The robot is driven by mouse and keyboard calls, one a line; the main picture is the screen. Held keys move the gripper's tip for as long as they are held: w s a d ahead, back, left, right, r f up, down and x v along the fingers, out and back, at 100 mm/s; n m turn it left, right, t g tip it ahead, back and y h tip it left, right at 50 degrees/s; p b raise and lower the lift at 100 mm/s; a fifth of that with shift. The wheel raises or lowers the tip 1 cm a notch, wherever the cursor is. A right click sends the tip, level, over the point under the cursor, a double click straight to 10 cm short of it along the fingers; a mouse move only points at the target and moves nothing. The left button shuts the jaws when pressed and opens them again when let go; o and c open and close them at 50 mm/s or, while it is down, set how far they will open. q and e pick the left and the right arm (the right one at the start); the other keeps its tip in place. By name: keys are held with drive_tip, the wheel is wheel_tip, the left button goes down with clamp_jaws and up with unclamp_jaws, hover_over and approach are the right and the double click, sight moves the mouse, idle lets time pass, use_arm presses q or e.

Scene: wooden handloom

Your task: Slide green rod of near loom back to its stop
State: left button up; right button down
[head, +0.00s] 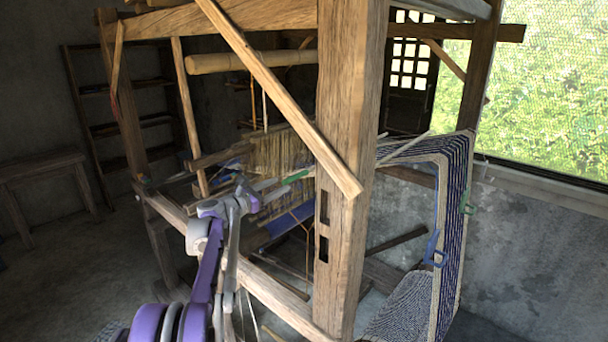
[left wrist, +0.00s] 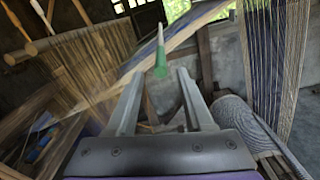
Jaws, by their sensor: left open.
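The green rod (head: 298,176) shows in the head view as a short green length just left of the thick front post of the loom, which cuts off its right side. In the left wrist view the green rod (left wrist: 160,62) points toward the camera, with a paler tip. My left gripper (head: 250,190) is left of it in the head view. In the left wrist view its two fingers (left wrist: 159,78) are spread, with the rod's end in line with the gap. Whether the rod is between the fingertips or just beyond them, I cannot tell. My right gripper is out of view.
The thick wooden post (head: 345,150) and a slanting brace (head: 280,95) stand in front of the loom. Striped blue cloth (head: 455,200) hangs at right, with a blue clamp (head: 434,250) beside it. A low side beam (head: 285,300) runs beneath my arm. Open floor lies left.

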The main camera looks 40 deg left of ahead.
sight(305, 172)
use_arm(q)
drive_tip(key=w, duration=0.3)
drive_tip(key=w+p, duration=0.1)
drive_tip(key=w, duration=0.2)
drive_tip(key=w+d, duration=0.1)
drive_tip(key=w, duration=0.2)
drive_tip(key=shift+w+r+p, duration=0.15)
drive_tip(key=shift+p, duration=0.2)
clamp_jaws()
idle(0.9)
